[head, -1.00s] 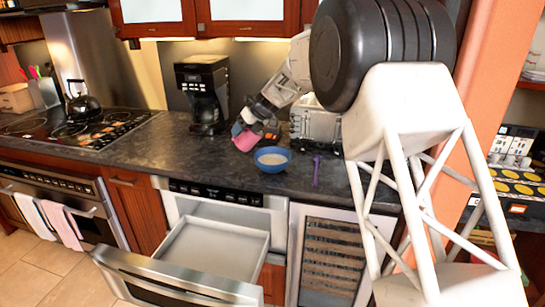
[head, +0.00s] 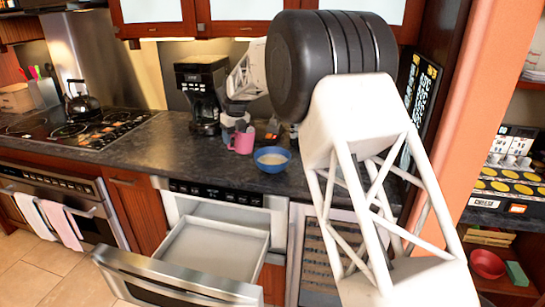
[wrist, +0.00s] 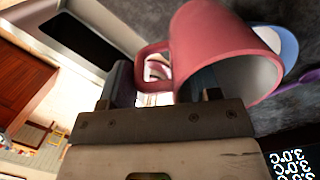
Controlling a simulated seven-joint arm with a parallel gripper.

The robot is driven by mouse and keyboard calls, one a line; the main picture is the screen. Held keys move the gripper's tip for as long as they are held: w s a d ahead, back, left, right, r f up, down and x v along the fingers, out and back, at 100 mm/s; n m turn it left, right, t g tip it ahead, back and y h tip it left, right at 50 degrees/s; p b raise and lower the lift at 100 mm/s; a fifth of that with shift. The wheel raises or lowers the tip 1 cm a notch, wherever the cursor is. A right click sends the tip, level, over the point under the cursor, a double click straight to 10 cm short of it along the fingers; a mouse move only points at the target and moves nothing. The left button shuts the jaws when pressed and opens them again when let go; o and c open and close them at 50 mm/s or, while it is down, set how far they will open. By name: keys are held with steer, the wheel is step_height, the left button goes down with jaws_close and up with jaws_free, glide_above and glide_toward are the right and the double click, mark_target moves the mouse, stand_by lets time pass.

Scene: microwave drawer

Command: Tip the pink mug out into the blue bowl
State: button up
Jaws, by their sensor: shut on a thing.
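The pink mug (head: 243,142) is about upright, beside and to the left of the blue bowl (head: 272,168) in the head view. My gripper (head: 231,134) is shut on the mug at its handle side. In the wrist view my gripper (wrist: 165,95) is close against the mug (wrist: 215,42); the visible inside looks bare and pale, and its bottom is hidden. The blue bowl stands on the dark counter with something pale inside. Only part of the bowl (wrist: 291,46) shows behind the mug in the wrist view. I cannot tell whether the mug touches the counter.
A black coffee maker (head: 203,90) stands just left of the mug. An open drawer (head: 205,250) juts out below the counter (head: 160,150). A kettle (head: 83,102) is on the stove at left.

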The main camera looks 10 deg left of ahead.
steer(key=shift+a, duration=0.1)
steer(key=shift+r, duration=1.95)
